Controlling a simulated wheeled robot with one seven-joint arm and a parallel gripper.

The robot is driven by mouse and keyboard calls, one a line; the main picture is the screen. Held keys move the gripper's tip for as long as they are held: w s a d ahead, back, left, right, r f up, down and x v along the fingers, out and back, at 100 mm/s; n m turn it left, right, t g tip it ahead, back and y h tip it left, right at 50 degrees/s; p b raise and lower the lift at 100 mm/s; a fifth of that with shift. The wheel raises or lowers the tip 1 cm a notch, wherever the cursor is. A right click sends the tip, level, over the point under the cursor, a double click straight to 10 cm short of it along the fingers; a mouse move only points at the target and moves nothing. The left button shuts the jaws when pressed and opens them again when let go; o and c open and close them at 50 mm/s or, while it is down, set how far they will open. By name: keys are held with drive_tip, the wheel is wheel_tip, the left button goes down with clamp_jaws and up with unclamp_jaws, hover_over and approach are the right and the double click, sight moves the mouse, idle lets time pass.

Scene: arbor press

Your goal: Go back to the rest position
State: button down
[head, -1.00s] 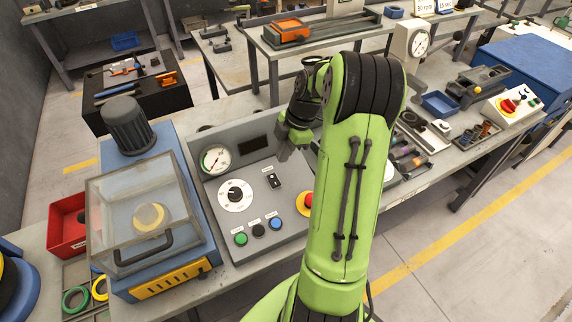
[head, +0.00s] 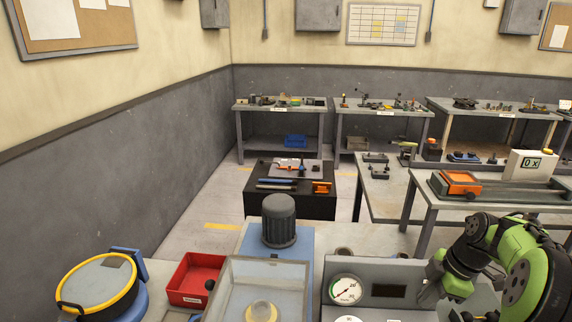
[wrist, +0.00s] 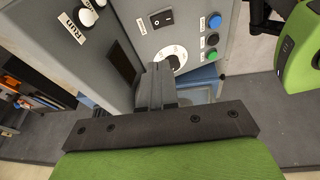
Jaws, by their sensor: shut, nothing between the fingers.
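My green and black arm (head: 525,265) shows at the lower right of the head view. My gripper (head: 428,292) is beside the right part of the grey control panel (head: 400,272), which has a pressure gauge (head: 345,290) and a dark display. In the wrist view my gripper (wrist: 158,82) has its grey fingers shut and empty. They are in front of the panel's white dial (wrist: 172,58), covering part of it. I cannot tell the exact gap to the panel. The rocker switch (wrist: 162,18) and the blue button (wrist: 214,21) are visible close by.
A blue machine with a clear cover (head: 255,290) and a dark motor (head: 279,220) stands left of the panel. A red bin (head: 190,280) is further left. Benches (head: 385,125) line the back wall. A black low table (head: 290,203) stands between.

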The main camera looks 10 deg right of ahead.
drive_tip(key=s+a+r+m+h, duration=0.1)
drive_tip(key=s+a+r+m, duration=0.15)
drive_tip(key=a, duration=0.35)
drive_tip(key=s+a+r+m+t+h, duration=0.1)
drive_tip(key=a+r+m, duration=0.1)
drive_tip(key=a+r, duration=0.3)
drive_tip(key=s+a+r+m+h, duration=0.1)
drive_tip(key=s+a+r+m, duration=0.1)
drive_tip(key=a, duration=0.6)
drive_tip(key=s+a+m+t, duration=0.2)
drive_tip(key=s+a+m, duration=0.3)
drive_tip(key=s, duration=0.6)
drive_tip(key=shift+s+f+m+t, duration=0.2)
drive_tip(key=shift+s+m+t, duration=0.1)
drive_tip(key=shift+m, duration=0.95)
drive_tip(key=shift+a, duration=0.1)
